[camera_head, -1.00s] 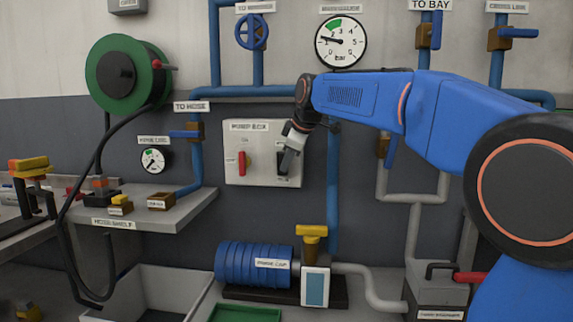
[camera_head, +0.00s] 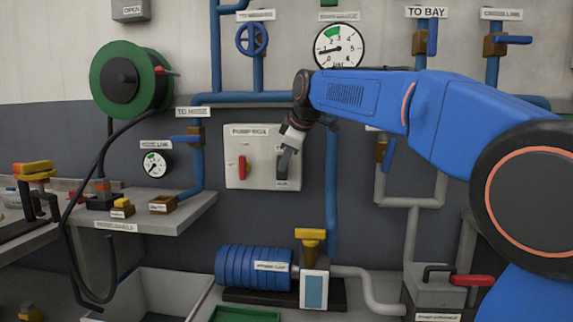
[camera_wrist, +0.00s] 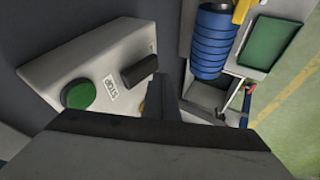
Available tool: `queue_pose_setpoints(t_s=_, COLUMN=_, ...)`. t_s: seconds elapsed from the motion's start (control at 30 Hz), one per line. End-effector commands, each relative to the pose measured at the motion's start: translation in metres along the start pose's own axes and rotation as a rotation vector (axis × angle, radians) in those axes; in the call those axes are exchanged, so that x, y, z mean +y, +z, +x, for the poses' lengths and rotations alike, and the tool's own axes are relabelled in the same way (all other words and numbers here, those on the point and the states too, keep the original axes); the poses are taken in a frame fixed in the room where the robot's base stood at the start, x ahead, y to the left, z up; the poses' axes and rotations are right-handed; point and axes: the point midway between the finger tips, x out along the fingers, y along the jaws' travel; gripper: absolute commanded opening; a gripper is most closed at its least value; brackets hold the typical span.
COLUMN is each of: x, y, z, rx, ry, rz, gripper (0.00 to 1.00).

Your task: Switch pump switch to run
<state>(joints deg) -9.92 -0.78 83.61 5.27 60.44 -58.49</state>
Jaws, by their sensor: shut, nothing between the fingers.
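The white pump box (camera_head: 260,141) is on the wall, with a red lever (camera_head: 242,166) on its left half. My gripper (camera_head: 282,172) is shut and empty, in front of the box's right half, which it partly hides. In the wrist view the box face (camera_wrist: 65,62) shows a green round button (camera_wrist: 78,95), a small label (camera_wrist: 110,88) that seems to read STOP, and a dark raised switch handle (camera_wrist: 139,69). My shut fingers (camera_wrist: 162,88) are close beside this handle; whether they touch it I cannot tell.
A pressure gauge (camera_head: 340,48) is above the box. Blue pipes (camera_head: 332,190) run beside it. A shelf (camera_head: 150,222) with small parts is at left. A blue ribbed pump (camera_head: 240,265) with a yellow-topped unit (camera_head: 312,250) is below. A hose reel (camera_head: 120,80) hangs at upper left.

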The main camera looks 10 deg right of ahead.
Motion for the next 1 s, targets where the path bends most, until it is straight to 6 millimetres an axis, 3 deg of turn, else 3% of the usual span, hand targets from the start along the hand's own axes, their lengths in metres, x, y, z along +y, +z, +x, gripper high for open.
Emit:
queue_pose_setpoints(t_s=0.07, x=-0.006, y=-0.004, z=-0.005, rx=0.001, ry=-0.001, rz=-0.001, gripper=0.00)
queue_pose_setpoints(t_s=0.3, x=-0.002, y=-0.004, z=-0.055, rx=0.000, ry=-0.001, rz=0.001, gripper=0.00)
queue_pose_setpoints(t_s=0.5, x=0.001, y=-0.004, z=-0.086, rx=-0.001, ry=-0.003, rz=0.001, gripper=0.00)
queue_pose_setpoints(t_s=0.7, x=0.001, y=-0.004, z=-0.100, rx=-0.002, ry=-0.004, rz=0.001, gripper=0.00)
queue_pose_setpoints(t_s=1.0, x=0.001, y=-0.004, z=-0.103, rx=-0.002, ry=-0.005, rz=0.001, gripper=0.00)
